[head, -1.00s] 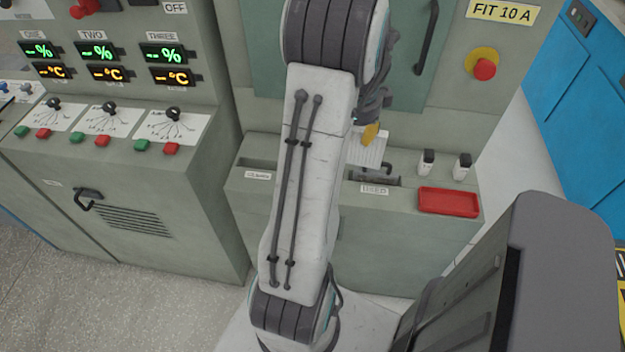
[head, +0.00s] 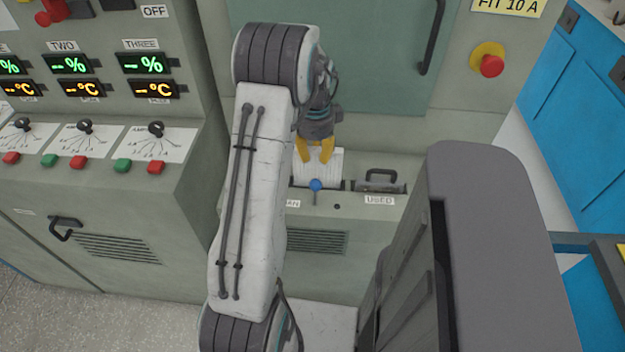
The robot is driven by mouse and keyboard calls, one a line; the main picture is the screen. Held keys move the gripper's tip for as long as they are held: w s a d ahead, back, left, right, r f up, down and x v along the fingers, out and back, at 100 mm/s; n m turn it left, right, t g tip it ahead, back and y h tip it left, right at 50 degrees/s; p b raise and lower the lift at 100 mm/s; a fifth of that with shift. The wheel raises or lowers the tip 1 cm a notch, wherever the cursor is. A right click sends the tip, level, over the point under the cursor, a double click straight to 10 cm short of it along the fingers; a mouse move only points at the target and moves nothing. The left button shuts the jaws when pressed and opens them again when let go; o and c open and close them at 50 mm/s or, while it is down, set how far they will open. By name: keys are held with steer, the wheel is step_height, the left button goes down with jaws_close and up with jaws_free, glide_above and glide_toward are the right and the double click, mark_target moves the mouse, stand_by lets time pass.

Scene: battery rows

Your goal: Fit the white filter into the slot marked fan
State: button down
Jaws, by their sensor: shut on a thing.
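My gripper (head: 316,158) has yellow fingertips and is shut on the top of the white filter (head: 318,172), a pleated white panel held upright. The filter is over the slot behind a blue-knobbed lever (head: 316,186). I cannot tell whether its lower edge is inside the slot. The label (head: 293,203) at this slot is partly hidden by my arm; only its end, apparently "N", shows. To the right, the slot labelled USED (head: 380,200) has a dark handled piece (head: 381,178) in it.
A louvred vent (head: 312,242) is on the cabinet front below. A control desk (head: 100,190) with switches and buttons stands at the left. A red emergency button (head: 491,66) is on the upright panel, and blue cabinets (head: 580,130) are at the right.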

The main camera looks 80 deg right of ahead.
steer(key=shift+f, duration=5.35)
steer(key=c, duration=1)
jaws_free()
